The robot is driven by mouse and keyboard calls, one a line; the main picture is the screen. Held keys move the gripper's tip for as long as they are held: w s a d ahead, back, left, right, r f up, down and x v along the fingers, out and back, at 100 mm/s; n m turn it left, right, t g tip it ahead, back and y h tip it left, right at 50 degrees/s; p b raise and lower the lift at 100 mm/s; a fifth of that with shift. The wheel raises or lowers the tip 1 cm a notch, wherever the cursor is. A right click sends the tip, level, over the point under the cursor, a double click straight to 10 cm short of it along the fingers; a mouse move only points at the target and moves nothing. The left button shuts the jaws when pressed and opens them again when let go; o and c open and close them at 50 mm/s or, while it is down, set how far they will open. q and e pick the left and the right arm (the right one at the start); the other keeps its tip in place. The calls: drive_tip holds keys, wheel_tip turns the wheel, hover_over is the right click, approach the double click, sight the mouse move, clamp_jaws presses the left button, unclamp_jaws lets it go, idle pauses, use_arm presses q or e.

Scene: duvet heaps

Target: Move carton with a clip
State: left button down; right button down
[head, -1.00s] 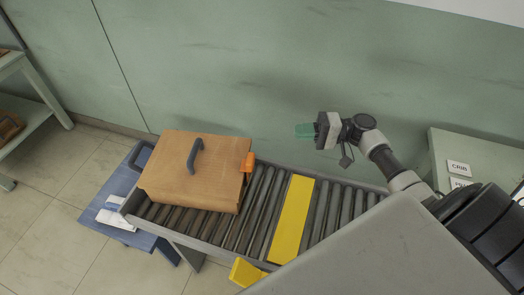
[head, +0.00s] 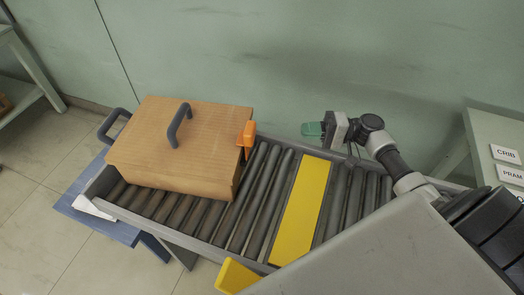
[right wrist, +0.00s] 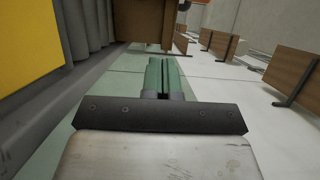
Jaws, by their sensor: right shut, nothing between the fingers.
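The brown carton (head: 180,150) sits on the left part of a roller conveyor (head: 262,190). It has a dark grey handle (head: 179,122) on its top and another at its left side. An orange clip (head: 247,137) is at the carton's right edge. My right gripper (head: 312,129), with green fingers, is shut and empty. It appears beyond the conveyor's far rail, right of the carton and apart from it. The fingers (right wrist: 165,75) also show shut in the right wrist view. My left gripper is not in view.
A yellow strip (head: 303,210) crosses the rollers right of the carton. A yellow block (head: 238,276) is at the conveyor's near side. A blue table (head: 80,205) is beneath the left end. A green wall stands behind. A table with CRIB and PRAM labels (head: 506,154) is at right.

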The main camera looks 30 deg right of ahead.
drive_tip(key=p+x, duration=0.3)
drive_tip(key=x, duration=0.7)
drive_tip(key=shift+a, duration=0.3)
drive_tip(key=shift+s+a+f+p, duration=0.1)
drive_tip(key=shift+s+a+p, duration=0.1)
drive_tip(key=shift+a+p, duration=0.3)
drive_tip(key=shift+s+a+p, duration=0.2)
drive_tip(key=shift+a+p, duration=0.15)
drive_tip(key=shift+a, duration=0.25)
drive_tip(key=shift+s+a, duration=0.2)
drive_tip(key=shift+a, duration=0.3)
drive_tip(key=shift+f, duration=0.15)
drive_tip(key=shift+s+a, duration=0.25)
drive_tip(key=shift+a, duration=0.65)
drive_tip(key=shift+s+a, duration=0.25)
drive_tip(key=shift+a, duration=0.65)
drive_tip(key=shift+d, duration=0.1)
